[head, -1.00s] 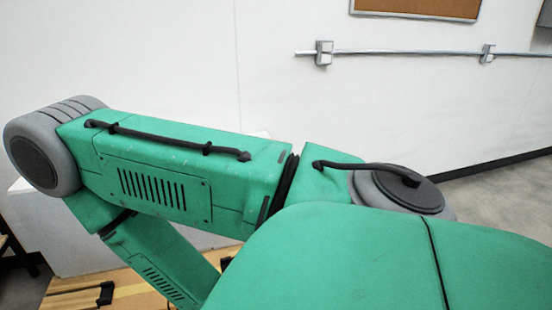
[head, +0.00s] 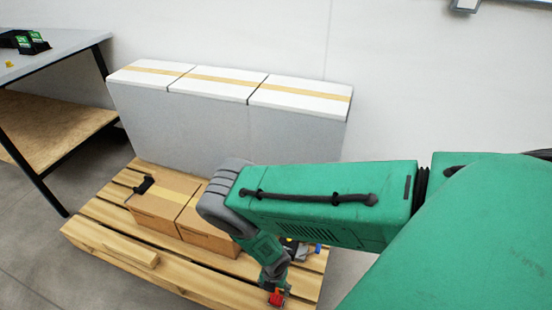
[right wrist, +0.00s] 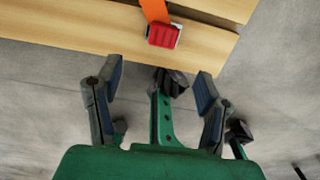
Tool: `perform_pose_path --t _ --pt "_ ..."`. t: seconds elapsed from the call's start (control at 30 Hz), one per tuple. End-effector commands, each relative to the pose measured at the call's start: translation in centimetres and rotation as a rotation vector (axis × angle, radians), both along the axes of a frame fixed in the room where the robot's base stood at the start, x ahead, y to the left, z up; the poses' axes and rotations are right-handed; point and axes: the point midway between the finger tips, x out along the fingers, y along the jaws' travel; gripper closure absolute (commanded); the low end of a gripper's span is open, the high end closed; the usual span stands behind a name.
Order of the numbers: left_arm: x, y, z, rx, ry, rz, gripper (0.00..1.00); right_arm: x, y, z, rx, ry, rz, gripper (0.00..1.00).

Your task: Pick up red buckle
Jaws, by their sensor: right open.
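The red buckle (right wrist: 164,36) sits on an orange strap (right wrist: 155,10) at the edge of a wooden pallet in the right wrist view. My right gripper (right wrist: 158,80) is open and empty, and the buckle lies beyond its fingertips, apart from them. In the head view, my right arm reaches down from the right to the pallet's near right corner. A small red spot, likely the buckle (head: 277,298), shows there beside the gripper, partly hidden. My left gripper is not in view.
Cardboard boxes (head: 160,207) stand on the wooden pallet (head: 95,240). Tall grey-white boxes (head: 210,125) stand behind it against the wall. A table (head: 60,45) with black-and-green items and a lower wooden shelf (head: 45,125) is at the left. Small dark and blue items lie behind my arm.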

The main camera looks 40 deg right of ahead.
Motion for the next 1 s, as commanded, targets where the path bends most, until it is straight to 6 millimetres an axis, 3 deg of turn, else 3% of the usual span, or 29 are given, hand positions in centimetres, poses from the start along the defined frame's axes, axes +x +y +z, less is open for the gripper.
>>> perform_pose_path --t 0.1,0.23,0.53,0.8,1.0 --pt "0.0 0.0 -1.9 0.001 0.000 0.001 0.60 -0.1 -0.3 -3.4 0.008 0.001 -0.007 0.38" --pt "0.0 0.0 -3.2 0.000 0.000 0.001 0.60 -0.2 -0.7 -6.0 0.017 0.001 -0.009 0.38" --pt "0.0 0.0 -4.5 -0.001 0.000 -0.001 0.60 -0.1 -0.6 -8.1 0.017 0.000 -0.012 0.38" --pt "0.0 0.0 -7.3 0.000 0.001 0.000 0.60 0.0 -0.3 -11.9 0.014 -0.001 -0.011 0.38" --pt "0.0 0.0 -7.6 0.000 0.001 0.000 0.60 -0.1 -0.4 -12.5 0.018 0.000 -0.012 0.38"
